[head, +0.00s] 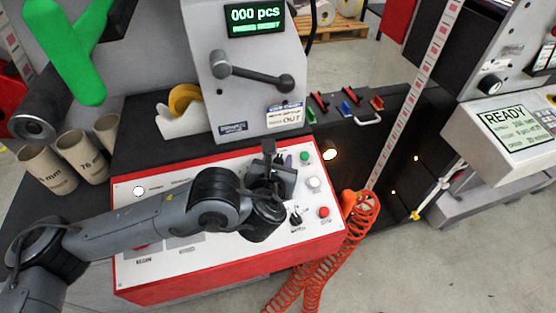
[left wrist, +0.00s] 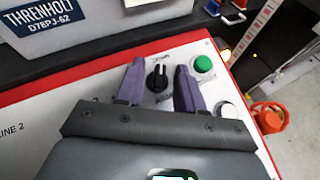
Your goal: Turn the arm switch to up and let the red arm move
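A black rotary switch (left wrist: 158,76) sits on the white top of the control panel in the left wrist view. Its pointer stands roughly upright in that view; its label is too small to read. My left gripper (left wrist: 160,85) is open, with one finger on each side of this switch and gaps to both. In the head view the left gripper (head: 270,155) hangs over the panel's upper right part and hides most of the switch. A second black switch (head: 295,216) sits lower on the panel. I cannot identify the red arm with certainty. My right gripper is not in view.
Beside the switch are a green button (head: 304,157), a white button (head: 313,184) and a red button (head: 323,212). The red-edged panel (head: 240,270) stands below the grey counter unit (head: 250,70). A coiled orange hose (head: 350,230) hangs at its right. Cardboard cores (head: 45,170) stand left.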

